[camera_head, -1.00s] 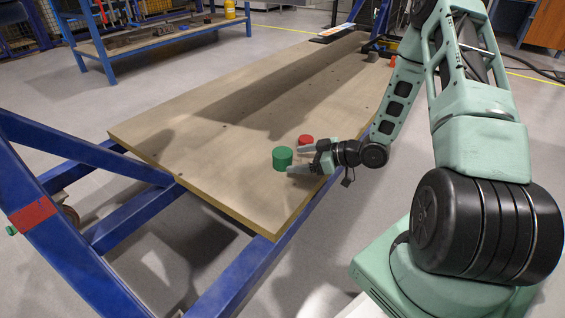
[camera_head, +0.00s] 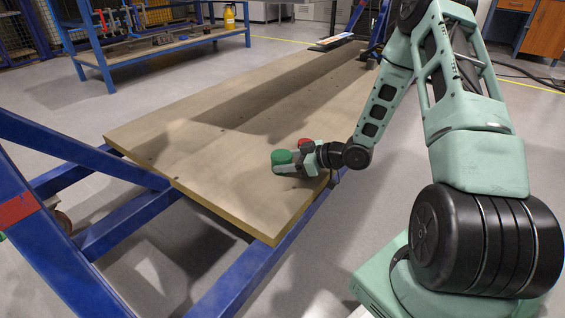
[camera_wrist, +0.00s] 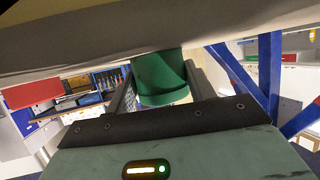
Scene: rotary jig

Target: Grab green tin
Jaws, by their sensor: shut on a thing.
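The green tin (camera_head: 281,157) stands on the wooden board near its front right edge. My gripper (camera_head: 283,165) is around it from the right, with a finger on the near side. In the wrist view the green tin (camera_wrist: 160,80) sits between my two fingers (camera_wrist: 163,85), which are shut on it. Its lower part in the head view is hidden by the near finger.
A red tin (camera_head: 305,143) stands just behind my gripper. In the wrist view a red thing (camera_wrist: 32,92) shows at the left. The wooden board (camera_head: 190,140) is clear to the left. Blue frame beams (camera_head: 80,155) run along the board's left end.

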